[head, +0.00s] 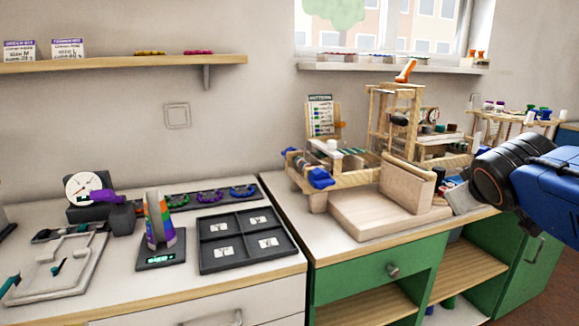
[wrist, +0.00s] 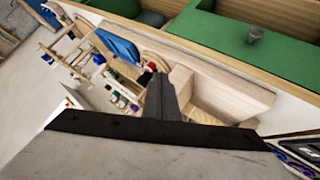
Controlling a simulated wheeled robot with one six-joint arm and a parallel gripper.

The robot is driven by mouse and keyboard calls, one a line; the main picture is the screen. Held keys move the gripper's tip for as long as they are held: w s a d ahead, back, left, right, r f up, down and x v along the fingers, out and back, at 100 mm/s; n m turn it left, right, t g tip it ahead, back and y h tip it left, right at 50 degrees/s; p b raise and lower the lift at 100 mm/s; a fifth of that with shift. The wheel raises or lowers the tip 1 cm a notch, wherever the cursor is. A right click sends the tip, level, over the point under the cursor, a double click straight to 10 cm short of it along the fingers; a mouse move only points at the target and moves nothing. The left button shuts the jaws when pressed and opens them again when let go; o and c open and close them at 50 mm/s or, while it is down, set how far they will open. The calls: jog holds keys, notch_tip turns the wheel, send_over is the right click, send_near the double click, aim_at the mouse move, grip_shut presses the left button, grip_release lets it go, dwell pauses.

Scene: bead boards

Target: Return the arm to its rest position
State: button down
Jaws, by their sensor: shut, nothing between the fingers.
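My gripper (wrist: 160,84) shows in the wrist view as two dark fingers pressed together, with nothing between them. In that view it is in the air, with the pale wooden board stand behind it. In the head view my blue and black arm comes in from the right edge, in front of the right end of the green cabinet's worktop. The fingers cannot be made out clearly there.
The pale wooden stand (head: 383,213) and a wooden loom-like frame (head: 393,120) crowd the green cabinet's top beside my arm. A dark four-compartment tray (head: 242,239), a striped cone (head: 161,222) and a dial gauge (head: 83,187) stand on the left counter.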

jog(key=s+a+f+m+g+y, duration=0.1)
jog(key=s+a+f+g+y, duration=0.1)
jog(key=s+a+f, duration=0.3)
jog(key=s+a+f+m+g+y, duration=0.1)
jog(key=s+a+f+g+y, duration=0.1)
jog(key=s+f, duration=1.1)
jog(key=a+f+g, duration=0.1)
jog(key=a, duration=0.1)
jog(key=shift+s+a+f+m+g, duration=0.15)
jog(key=shift+a+f+m+g, duration=0.15)
jog(key=shift+a+f, duration=0.1)
jog(key=shift+r, duration=0.1)
